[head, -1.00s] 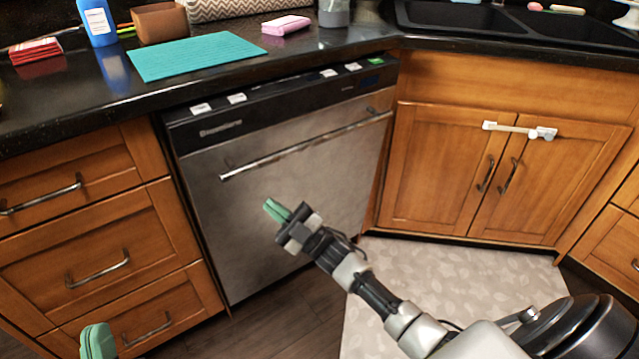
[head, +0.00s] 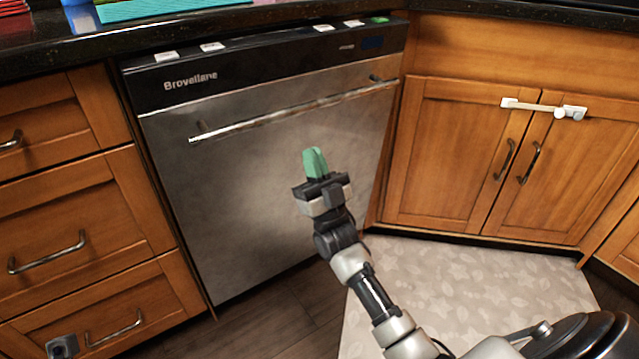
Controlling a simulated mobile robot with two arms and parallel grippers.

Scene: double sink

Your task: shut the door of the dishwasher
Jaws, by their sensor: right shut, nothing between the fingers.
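The dishwasher door (head: 235,170) is a stainless steel front with a black control strip and a long bar handle (head: 290,112). It stands upright or nearly so below the counter. Its top edge, with white labels, shows just in front of the counter edge, and I cannot tell whether it is fully flush. My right gripper (head: 314,162), with green fingers, is shut and empty. It appears in front of the door, below the handle, pointing toward it; contact is not clear. A small grey part of my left gripper (head: 62,346) shows at the bottom left; its fingers cannot be made out.
Wooden drawers (head: 75,225) with bar handles stand left of the dishwasher. A wooden cabinet (head: 440,160) with a white latch (head: 545,108) across its doors stands to the right. A patterned mat (head: 470,290) lies on the dark floor. The dark counter (head: 270,22) runs above.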

